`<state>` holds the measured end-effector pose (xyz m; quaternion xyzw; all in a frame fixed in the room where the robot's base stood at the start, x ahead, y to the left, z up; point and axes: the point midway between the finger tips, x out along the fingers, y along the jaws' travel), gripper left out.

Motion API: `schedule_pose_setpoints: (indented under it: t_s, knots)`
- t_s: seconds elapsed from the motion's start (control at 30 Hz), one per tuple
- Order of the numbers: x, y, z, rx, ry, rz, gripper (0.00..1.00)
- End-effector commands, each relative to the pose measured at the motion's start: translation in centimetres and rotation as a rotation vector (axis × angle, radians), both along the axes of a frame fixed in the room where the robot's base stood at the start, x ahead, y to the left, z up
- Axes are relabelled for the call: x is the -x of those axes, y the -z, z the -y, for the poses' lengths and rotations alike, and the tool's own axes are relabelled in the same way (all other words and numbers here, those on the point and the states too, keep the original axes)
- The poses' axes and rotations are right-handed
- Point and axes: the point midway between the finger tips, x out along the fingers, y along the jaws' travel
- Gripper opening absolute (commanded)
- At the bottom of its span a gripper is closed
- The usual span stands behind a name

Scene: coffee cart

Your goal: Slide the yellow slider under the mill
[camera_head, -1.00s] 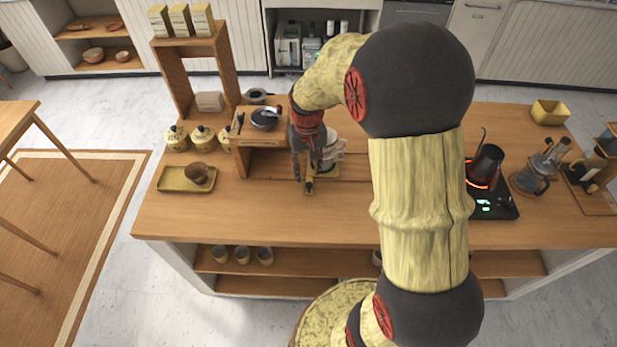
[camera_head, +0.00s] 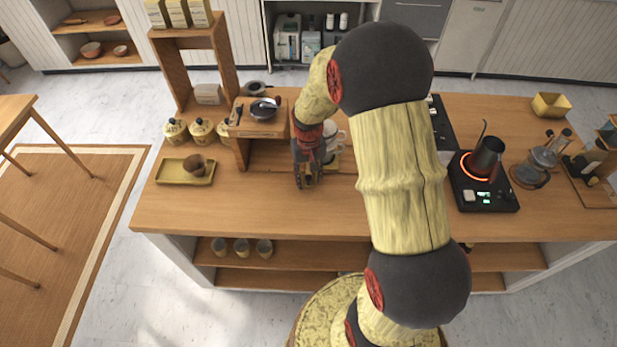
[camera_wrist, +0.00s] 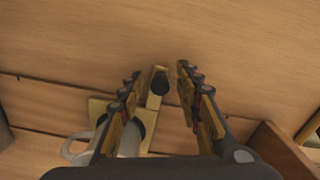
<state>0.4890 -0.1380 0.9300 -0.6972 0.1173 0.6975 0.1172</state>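The yellow slider (camera_wrist: 154,101), with a dark round knob at its end, shows in the wrist view. It lies between the fingers of my gripper (camera_wrist: 160,76), which are apart with a gap on both sides of the knob. In the head view my gripper (camera_head: 307,185) is low over the counter and hides most of the slider. A pale, whitish body with a handle (camera_wrist: 74,150), perhaps part of the mill, stands beside the slider's yellow base (camera_wrist: 98,108). In the head view it shows just right of my gripper (camera_head: 334,140), partly hidden by my arm.
A small wooden stand (camera_head: 240,152) with a dark bowl (camera_head: 262,110) is close on the left. A yellow tray (camera_head: 172,177) and several yellow jars (camera_head: 201,130) lie farther left. A hot plate (camera_head: 484,198) glows at right. The counter's front strip is clear.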

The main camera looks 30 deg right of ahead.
Motion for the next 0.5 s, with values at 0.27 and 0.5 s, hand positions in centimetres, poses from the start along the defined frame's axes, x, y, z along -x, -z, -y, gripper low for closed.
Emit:
schedule_pose_setpoints:
  t_s: [0.27, 0.5]
  knots:
    - [-0.01, -0.05, 0.00, 0.000, 0.000, 0.000, 0.22]
    - [-0.01, -0.05, 0.00, 0.000, 0.000, 0.000, 0.08]
